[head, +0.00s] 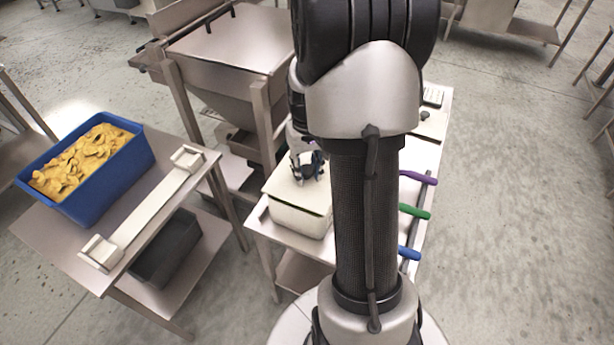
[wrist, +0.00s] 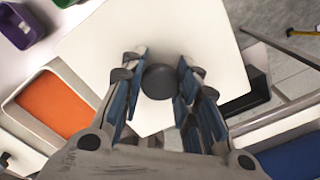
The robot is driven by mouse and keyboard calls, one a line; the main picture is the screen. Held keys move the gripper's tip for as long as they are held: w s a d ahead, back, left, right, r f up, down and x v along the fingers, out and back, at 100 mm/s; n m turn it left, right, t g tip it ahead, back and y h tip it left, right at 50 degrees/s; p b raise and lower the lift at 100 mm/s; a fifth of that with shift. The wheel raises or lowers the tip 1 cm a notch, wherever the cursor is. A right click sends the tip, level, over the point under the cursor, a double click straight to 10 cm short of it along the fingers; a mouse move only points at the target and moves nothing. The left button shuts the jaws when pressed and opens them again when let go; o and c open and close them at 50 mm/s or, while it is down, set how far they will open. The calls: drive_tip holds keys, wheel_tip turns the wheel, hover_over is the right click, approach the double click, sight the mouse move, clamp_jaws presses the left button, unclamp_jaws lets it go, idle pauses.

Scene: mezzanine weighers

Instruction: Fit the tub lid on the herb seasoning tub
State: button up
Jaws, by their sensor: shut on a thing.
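The tub lid (wrist: 205,40) is a flat white plate with a round dark grey knob (wrist: 160,82). My gripper (wrist: 160,84) is shut on the knob, one finger on each side. In the head view my gripper (head: 308,170) is over the lid (head: 290,190), which lies over a cream tub (head: 300,222) near the table's front left corner. A thin dark line shows under the lid's edge; I cannot tell whether the lid rests on the rim or hovers just above it. The tub's contents are hidden, so I cannot confirm its seasoning.
An open tub of orange seasoning (wrist: 55,105) is beside the lid in the wrist view. Purple (head: 418,178), green (head: 414,211) and blue (head: 408,252) handles lie along the table's right edge. A blue crate (head: 105,190) of yellow food stands on the left table (head: 60,245).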

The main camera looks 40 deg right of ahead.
drive_tip(key=shift+f, duration=1)
drive_tip(key=shift+f+b, duration=0.2)
drive_tip(key=shift+b, duration=0.1)
drive_tip(key=o, duration=1.1)
